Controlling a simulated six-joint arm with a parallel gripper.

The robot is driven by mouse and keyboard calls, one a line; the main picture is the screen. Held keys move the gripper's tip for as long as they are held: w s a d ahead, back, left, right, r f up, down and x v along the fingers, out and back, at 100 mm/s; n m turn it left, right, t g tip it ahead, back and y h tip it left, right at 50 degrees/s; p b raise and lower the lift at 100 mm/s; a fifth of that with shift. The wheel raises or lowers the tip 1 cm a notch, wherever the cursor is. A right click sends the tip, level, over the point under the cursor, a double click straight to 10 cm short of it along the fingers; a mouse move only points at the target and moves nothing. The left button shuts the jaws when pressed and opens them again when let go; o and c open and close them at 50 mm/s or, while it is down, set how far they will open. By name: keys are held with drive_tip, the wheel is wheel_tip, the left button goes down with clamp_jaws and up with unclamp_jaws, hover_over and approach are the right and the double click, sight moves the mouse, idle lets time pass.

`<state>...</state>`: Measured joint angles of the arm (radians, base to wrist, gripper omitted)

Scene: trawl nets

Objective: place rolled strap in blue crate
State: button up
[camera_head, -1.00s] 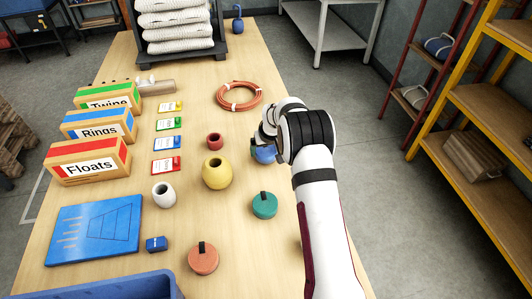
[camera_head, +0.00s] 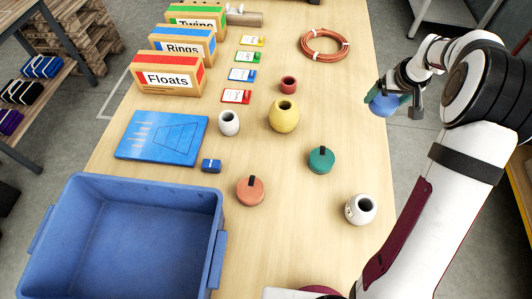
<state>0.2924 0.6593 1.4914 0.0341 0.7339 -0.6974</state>
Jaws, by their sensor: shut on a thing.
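My gripper (camera_head: 386,99) is shut on a blue rounded thing (camera_head: 382,106), which looks like the rolled strap. It is held up at the table's right edge, clear of the tabletop. The fingers hide part of it. The blue crate (camera_head: 145,213) is at the lower left, open at the top, and its visible inside is empty. The gripper is far to the right of the crate and farther back.
Between them stand a teal disc (camera_head: 321,160), a coral disc (camera_head: 250,191), a yellow pot (camera_head: 284,115) and white pots (camera_head: 361,209) (camera_head: 229,123). Labelled boxes (camera_head: 168,76) stand farther back.

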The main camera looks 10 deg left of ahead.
drive_tip(key=shift+w+a+r, duration=0.1)
drive_tip(key=shift+a+r, duration=0.15)
drive_tip(key=shift+r, duration=0.35)
drive_tip(key=shift+a+r, duration=0.25)
drive_tip(key=shift+r, duration=0.3)
drive_tip(key=s+a+n+g+y, duration=0.15)
drive_tip(key=a+n, duration=0.25)
drive_tip(key=a, duration=1.3)
drive_tip(key=s+a+n+y, duration=0.1)
drive_tip(key=s+a+n, duration=0.2)
drive_tip(key=a, duration=1.3)
drive_tip(key=n+g+y, duration=0.2)
drive_tip(key=n+g, duration=0.1)
drive_tip(key=n, duration=0.7)
hover_over(109, 247)
drive_tip(key=d, duration=0.2)
drive_tip(key=f, duration=1.5)
drive_tip(key=shift+a+f, duration=0.15)
drive_tip(key=shift+a, duration=0.1)
